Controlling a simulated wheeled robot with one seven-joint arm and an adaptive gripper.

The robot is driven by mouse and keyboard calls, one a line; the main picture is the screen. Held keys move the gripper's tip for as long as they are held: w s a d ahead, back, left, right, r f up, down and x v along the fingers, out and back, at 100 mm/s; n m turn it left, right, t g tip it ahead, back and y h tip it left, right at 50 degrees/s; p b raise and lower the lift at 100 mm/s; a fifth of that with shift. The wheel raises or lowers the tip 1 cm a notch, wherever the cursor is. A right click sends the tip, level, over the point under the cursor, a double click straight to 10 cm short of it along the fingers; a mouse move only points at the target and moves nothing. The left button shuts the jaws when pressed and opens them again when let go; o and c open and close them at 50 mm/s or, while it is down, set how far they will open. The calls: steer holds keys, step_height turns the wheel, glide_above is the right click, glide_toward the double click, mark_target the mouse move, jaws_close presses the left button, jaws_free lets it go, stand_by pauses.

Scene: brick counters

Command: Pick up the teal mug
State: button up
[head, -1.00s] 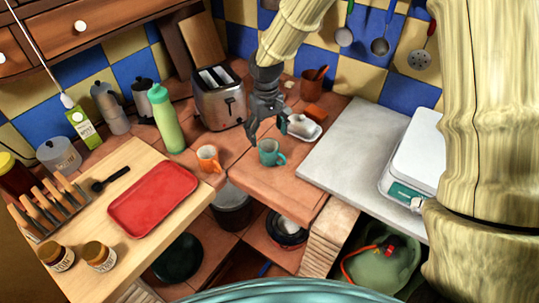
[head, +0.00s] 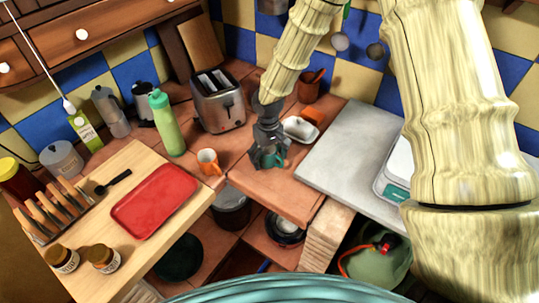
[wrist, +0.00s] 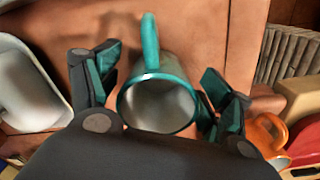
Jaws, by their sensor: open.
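The teal mug (head: 275,159) stands on the brick counter, partly hidden by my gripper (head: 268,160) in the head view. In the wrist view the mug (wrist: 160,98) shows its open mouth and grey inside, with its handle towards the top of the picture. My gripper (wrist: 158,92) is open, with one finger on each side of the mug. The mug lies between the fingers; I cannot tell whether either finger touches it.
An orange mug (head: 208,161) stands to the left on the same counter. A white butter dish (head: 299,130) is close behind on the right. A toaster (head: 218,102) and a green bottle (head: 167,124) stand further back. A grey slab (head: 345,150) lies to the right.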

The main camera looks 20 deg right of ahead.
steer(key=shift+f, duration=0.5)
steer(key=c, duration=1.2)
steer(key=shift+o, duration=0.2)
steer(key=shift+r, duration=0.15)
